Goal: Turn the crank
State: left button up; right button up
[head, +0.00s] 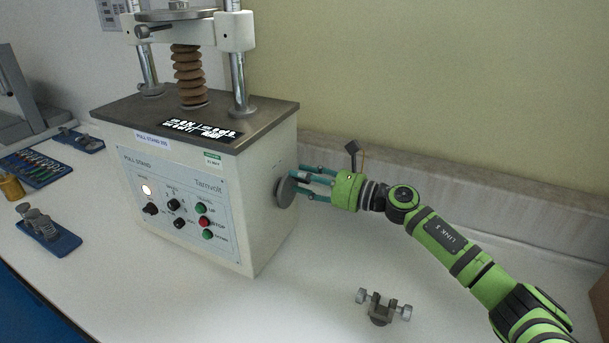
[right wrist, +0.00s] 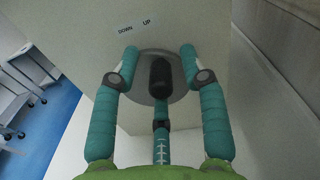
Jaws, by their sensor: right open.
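The crank shows in the head view as a round grey disc (head: 284,193) on the right side of the cream pull stand (head: 262,215). In the right wrist view the disc (right wrist: 147,62) has a black handle (right wrist: 159,78) standing out from it. My right gripper (head: 303,182) is open at the crank, with its teal fingers pointing at the disc. In the right wrist view two fingers (right wrist: 158,62) stand either side of the black handle, and a third finger is below it. Whether any finger touches the handle I cannot tell. My left gripper is not in view.
Labels "DOWN" and "UP" (right wrist: 135,26) sit above the disc. A small metal clamp (head: 381,306) lies on the white bench (head: 330,260) below my right arm. A wall ledge (head: 450,190) runs behind the arm. Blue trays (head: 62,243) with parts lie at the left.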

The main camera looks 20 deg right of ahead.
grip_shut()
dwell(0.3)
jog(key=shift+w+d+m, duration=0.1)
jog(key=shift+m, duration=0.4)
jog(key=shift+w+d+f+m+b, duration=0.15)
jog(key=shift+m+b, duration=0.15)
jog(key=shift+m, duration=0.3)
jog(key=shift+w+d+f+m+b, duration=0.1)
jog(key=shift+m+b, duration=0.15)
jog(key=shift+m, duration=0.35)
jog(key=shift+w+d+f+m, duration=0.1)
jog(key=shift+d+f+m, duration=0.1)
jog(key=shift+m, duration=0.7)
jog(key=shift+w+d+f+m, duration=0.1)
jog(key=shift+f+m, duration=0.05)
jog(key=shift+m, duration=0.75)
grip_release()
jog(key=shift+f, duration=0.1)
